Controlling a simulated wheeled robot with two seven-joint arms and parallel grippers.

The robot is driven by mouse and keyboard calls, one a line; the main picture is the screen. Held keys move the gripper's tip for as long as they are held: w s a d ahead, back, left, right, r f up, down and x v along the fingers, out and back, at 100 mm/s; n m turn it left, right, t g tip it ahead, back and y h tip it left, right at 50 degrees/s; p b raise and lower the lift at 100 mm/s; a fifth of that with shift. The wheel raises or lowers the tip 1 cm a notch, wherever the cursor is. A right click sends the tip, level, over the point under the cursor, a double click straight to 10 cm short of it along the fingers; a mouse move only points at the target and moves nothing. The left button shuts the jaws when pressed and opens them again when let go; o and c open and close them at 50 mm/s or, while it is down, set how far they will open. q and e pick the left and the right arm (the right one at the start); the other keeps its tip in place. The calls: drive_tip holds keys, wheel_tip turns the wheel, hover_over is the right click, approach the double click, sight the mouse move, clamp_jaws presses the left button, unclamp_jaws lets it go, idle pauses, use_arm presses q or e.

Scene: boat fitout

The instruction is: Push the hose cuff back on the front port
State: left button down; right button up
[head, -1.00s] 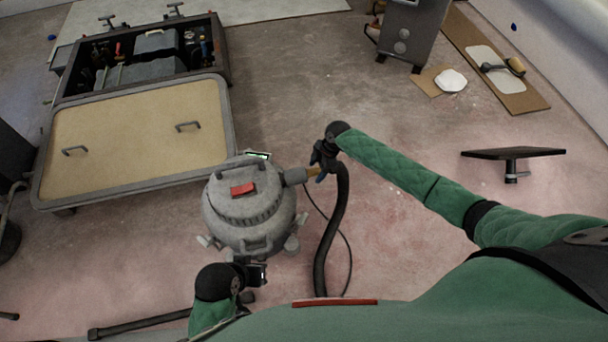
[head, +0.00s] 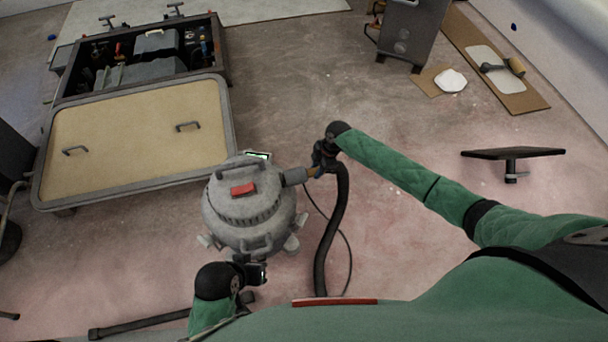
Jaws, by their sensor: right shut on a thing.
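The grey vacuum (head: 248,208) stands on the floor in the middle, with a red switch on its lid and a grey port (head: 293,177) pointing right. The black hose (head: 330,235) runs down from my right gripper (head: 322,165).
A tan-topped hatch lid (head: 140,135) lies left of the vacuum, below an open box of tools and parts (head: 145,52). A black stand (head: 512,155) is at right. The floor right of the hose is open.

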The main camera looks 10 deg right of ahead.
drive_tip(key=shift+d, duration=0.2)
drive_tip(key=d, duration=0.6)
drive_tip(key=shift+w+d, duration=0.25)
drive_tip(key=shift+d, duration=0.05)
idle(1.3)
drive_tip(key=shift+a, duration=0.1)
idle(0.3)
